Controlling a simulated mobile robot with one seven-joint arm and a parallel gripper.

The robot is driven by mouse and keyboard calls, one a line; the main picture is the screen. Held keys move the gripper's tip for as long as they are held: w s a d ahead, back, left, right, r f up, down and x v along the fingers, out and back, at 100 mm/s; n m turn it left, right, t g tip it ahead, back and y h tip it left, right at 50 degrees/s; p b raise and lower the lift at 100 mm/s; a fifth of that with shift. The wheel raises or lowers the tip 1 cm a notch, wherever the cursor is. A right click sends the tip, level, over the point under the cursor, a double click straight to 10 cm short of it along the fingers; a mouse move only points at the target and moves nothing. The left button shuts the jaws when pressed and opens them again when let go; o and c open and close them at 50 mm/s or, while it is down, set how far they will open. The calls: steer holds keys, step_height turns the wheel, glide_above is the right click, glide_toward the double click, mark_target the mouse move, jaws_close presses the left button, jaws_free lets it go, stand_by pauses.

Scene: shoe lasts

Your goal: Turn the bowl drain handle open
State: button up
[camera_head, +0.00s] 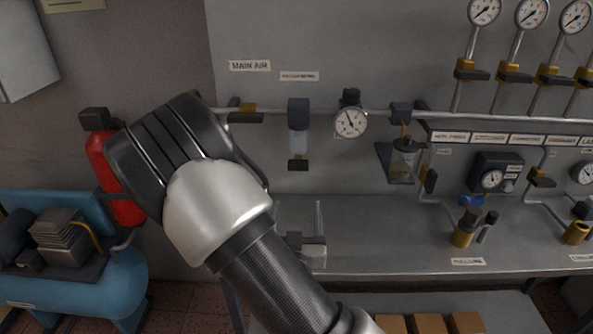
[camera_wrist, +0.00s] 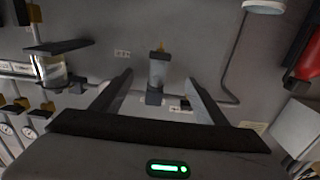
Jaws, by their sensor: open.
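The filter bowl (camera_head: 298,140) hangs below the main air pipe, with a dark drain handle (camera_head: 298,165) at its bottom. In the wrist view, which is upside down, the bowl (camera_wrist: 157,74) lies between the fingers, and its drain end (camera_wrist: 159,54) points up with a yellow bit at the tip. My gripper (camera_wrist: 159,78) is open and empty, its fingers on either side of the bowl in the picture. The handle's exact angle is hard to tell.
A pressure gauge (camera_head: 350,122) and an oil bowl (camera_head: 403,160) on a bracket are to the right. A yellow-bodied valve (camera_head: 243,112) sits on the pipe to the left. A red extinguisher (camera_head: 112,178) and a blue compressor (camera_head: 75,280) are farther left. A grey shelf (camera_head: 370,235) lies below.

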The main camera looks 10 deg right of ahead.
steer(key=w+b, duration=0.1)
steer(key=b, duration=0.1)
glide_toward(298, 168)
steer(key=x, duration=0.9)
steer(key=shift+c, duration=0.4)
steer(key=c, duration=1)
